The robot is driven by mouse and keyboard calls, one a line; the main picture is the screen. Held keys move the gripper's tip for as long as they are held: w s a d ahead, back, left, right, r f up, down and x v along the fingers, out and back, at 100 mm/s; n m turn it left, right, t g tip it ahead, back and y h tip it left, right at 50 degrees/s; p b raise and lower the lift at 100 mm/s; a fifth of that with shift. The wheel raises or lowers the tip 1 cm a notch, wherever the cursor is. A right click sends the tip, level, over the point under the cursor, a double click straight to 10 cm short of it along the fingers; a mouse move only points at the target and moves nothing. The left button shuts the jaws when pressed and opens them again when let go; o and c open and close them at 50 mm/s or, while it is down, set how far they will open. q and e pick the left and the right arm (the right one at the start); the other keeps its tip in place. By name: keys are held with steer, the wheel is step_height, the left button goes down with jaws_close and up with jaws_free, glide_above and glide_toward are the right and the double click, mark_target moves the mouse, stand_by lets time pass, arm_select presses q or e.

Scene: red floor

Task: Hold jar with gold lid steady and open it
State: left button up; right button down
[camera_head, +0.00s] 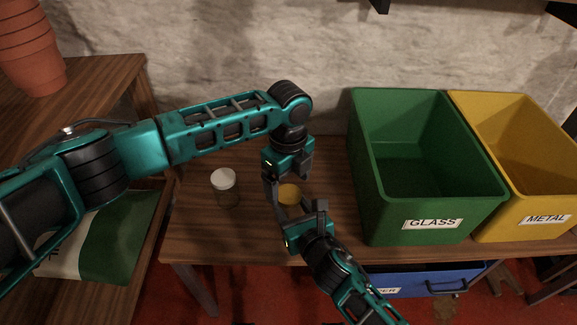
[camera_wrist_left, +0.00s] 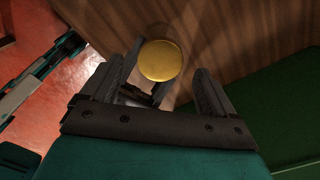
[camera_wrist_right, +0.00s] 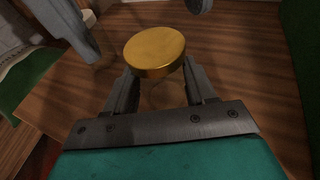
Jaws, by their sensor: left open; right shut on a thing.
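The jar with the gold lid (camera_head: 290,194) stands on the wooden table, mostly hidden by my grippers in the head view. Its gold lid (camera_wrist_right: 155,52) sits on top of the clear glass body (camera_wrist_right: 163,95) in the right wrist view. My right gripper (camera_head: 300,208) comes from the front and is shut on the glass body, below the lid. My left gripper (camera_head: 288,180) is open and comes down from behind, its fingers apart on either side of the lid. In the left wrist view the gold lid (camera_wrist_left: 160,60) shows between and beyond the left fingertips.
A jar with a white lid (camera_head: 226,187) stands to the left on the table. A green GLASS bin (camera_head: 433,224) and a yellow METAL bin (camera_head: 545,219) stand to the right. A blue bin (camera_head: 420,282) is below the table. Stacked clay pots (camera_head: 30,50) are at far left.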

arm_select(q)
steer(key=shift+f, duration=1.15)
steer(key=c, duration=1)
steer(key=o, duration=1.1)
steer(key=shift+r, duration=3.85)
steer(key=shift+c, duration=0.5)
steer(key=shift+f, duration=3.85)
